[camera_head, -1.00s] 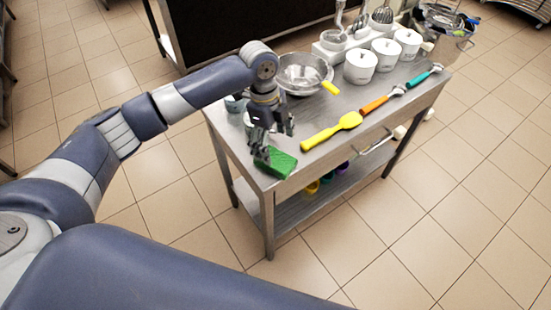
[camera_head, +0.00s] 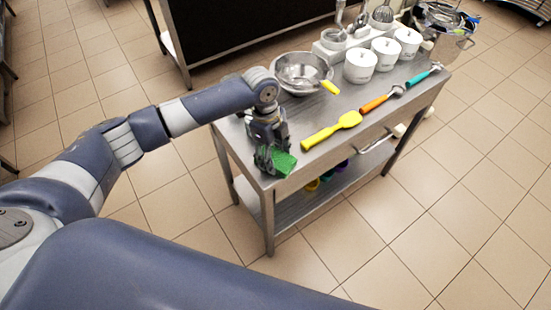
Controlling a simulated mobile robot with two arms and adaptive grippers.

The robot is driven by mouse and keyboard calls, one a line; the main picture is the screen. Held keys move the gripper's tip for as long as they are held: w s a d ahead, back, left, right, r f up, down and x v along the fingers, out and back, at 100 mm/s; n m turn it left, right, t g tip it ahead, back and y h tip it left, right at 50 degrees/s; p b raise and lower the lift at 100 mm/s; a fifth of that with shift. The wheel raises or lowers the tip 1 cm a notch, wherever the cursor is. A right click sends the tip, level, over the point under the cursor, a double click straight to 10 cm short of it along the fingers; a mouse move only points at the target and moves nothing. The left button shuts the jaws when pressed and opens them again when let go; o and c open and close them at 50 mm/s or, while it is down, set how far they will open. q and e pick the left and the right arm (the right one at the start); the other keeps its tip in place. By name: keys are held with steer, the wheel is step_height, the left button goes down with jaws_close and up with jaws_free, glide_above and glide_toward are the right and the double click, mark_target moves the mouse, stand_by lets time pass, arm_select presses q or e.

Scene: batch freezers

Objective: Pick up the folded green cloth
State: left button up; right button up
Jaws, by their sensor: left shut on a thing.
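The folded green cloth (camera_head: 284,163) is at the near left corner of the steel table (camera_head: 340,151), in the head view. My left gripper (camera_head: 272,160) points down over it and is shut on it, with fingers around its left part. The cloth looks slightly tilted. I cannot tell whether it is clear of the tabletop. My right gripper is not in view.
A yellow spatula (camera_head: 331,131) lies just right of the cloth. Orange (camera_head: 375,104) and teal-handled (camera_head: 422,76) tools lie farther right. A steel bowl (camera_head: 301,74) and several white containers (camera_head: 360,66) stand behind. Floor in front is clear.

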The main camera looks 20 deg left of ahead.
mark_target(277, 157)
arm_select(q)
steer(key=shift+r, duration=0.55)
step_height(277, 157, up, 3)
steer(key=shift+w+f+b, duration=0.1)
steer(key=shift+f+b, duration=0.1)
steer(key=shift+b, duration=0.35)
steer(key=s+r+b, duration=0.1)
steer(key=s+b, duration=0.1)
steer(key=s, duration=1.4)
steer(key=w+a+r+n+t, duration=0.1)
steer(key=r+n, duration=0.3)
steer(key=n, duration=0.6)
steer(key=w+a+r+n+t+y, duration=0.1)
steer(key=a+r+n, duration=0.2)
steer(key=n, duration=0.8)
step_height(277, 157, up, 3)
steer(key=shift+f+y, duration=0.2)
steer(key=shift+y, duration=0.1)
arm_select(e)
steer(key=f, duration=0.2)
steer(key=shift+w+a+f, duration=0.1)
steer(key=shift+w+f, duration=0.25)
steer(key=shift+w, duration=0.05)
arm_select(q)
steer(key=shift+s+d, duration=0.1)
